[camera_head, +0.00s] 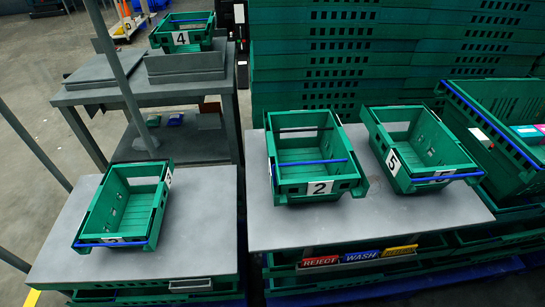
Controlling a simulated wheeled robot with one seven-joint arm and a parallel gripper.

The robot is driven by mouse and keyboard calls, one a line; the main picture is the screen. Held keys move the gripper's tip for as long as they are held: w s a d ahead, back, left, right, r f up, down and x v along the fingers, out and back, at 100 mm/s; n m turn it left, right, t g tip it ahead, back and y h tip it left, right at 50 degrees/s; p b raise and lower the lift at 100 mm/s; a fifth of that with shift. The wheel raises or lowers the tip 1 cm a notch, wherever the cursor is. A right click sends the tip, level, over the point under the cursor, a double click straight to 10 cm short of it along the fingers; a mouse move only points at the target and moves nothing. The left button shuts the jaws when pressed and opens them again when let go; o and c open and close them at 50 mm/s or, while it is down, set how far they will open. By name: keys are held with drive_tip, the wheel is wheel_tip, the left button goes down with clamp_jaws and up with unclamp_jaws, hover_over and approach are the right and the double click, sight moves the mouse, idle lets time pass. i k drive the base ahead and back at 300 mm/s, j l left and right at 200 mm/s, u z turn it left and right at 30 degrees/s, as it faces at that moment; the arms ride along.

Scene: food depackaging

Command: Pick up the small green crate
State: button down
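Several small green crates are in view, all seemingly empty inside. The crate marked 3 (126,213) stands on the left grey table (197,235). The crate marked 2 (346,186) stands on the right grey table (390,220), a blue bar across its front. The crate marked 5 (437,147) stands to its right, turned at an angle, also with a blue bar. The crate marked 4 (204,36) stands on the farther grey table at the upper left. My gripper is not in view.
A larger green crate (478,143) holding coloured packs stands at the right. Stacked green crates (320,60) form a wall behind. REJECT, WASH and yellow labels (361,257) hang at the right table's front. Grey posts (121,75) rise at the left. A narrow gap separates the near tables.

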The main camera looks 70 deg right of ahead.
sight(298, 185)
drive_tip(key=k+l+u, duration=0.3)
drive_tip(key=k+u, duration=0.2)
drive_tip(key=k, duration=0.45)
drive_tip(key=k+u, duration=0.45)
drive_tip(key=k, duration=0.5)
